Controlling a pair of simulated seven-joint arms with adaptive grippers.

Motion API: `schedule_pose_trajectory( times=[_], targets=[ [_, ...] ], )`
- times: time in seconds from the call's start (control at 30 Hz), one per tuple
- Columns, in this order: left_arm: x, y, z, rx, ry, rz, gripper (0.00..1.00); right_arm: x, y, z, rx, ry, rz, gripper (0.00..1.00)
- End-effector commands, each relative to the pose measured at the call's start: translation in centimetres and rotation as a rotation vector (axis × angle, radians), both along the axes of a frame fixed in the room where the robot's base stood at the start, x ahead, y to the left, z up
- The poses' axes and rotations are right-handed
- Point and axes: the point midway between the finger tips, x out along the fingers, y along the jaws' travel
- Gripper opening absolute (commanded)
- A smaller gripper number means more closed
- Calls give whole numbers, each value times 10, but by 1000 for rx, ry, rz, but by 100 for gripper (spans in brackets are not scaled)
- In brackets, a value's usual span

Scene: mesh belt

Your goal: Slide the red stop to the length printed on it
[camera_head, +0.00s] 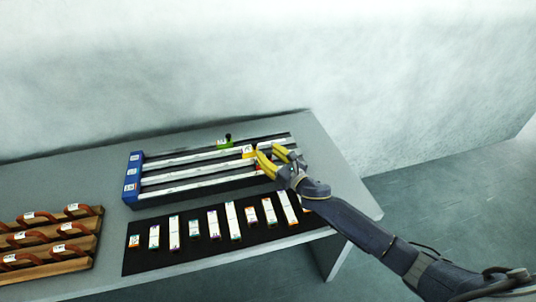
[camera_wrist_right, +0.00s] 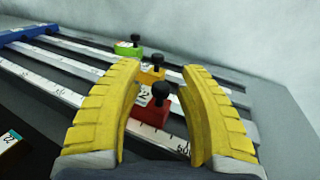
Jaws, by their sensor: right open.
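The red stop (camera_wrist_right: 163,121) with a black knob sits on the nearest scaled rail, toward its right end. It shows between my right gripper's fingers in the right wrist view, with a white label partly hidden by the left finger. In the head view the gripper mostly hides it. My right gripper (camera_head: 270,155) is open, its yellow fingers on either side of the red stop; I cannot tell whether they touch it. A yellow stop (camera_head: 249,151) is on the middle rail and a green stop (camera_head: 224,143) on the far rail. My left gripper is out of view.
A black mat (camera_head: 160,259) with several labelled strips lies in front. A wooden rack (camera_head: 60,266) with brown handles stands at the left. The grey table (camera_head: 345,190) is bare at the right.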

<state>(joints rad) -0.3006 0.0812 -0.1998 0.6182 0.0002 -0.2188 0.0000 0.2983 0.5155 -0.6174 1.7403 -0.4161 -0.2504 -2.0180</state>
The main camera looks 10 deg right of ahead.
Motion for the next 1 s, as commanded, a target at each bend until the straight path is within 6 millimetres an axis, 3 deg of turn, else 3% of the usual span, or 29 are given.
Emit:
schedule_pose_trajectory(
  times=[0.17,0.7,1.0],
  targets=[
    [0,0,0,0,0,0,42,-11,-6,-2,-1,3,-1,39],
    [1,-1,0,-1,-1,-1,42,-89,-41,-1,-1,2,0,39],
    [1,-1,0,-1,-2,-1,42,-107,-49,0,0,-1,1,39]
  ],
)
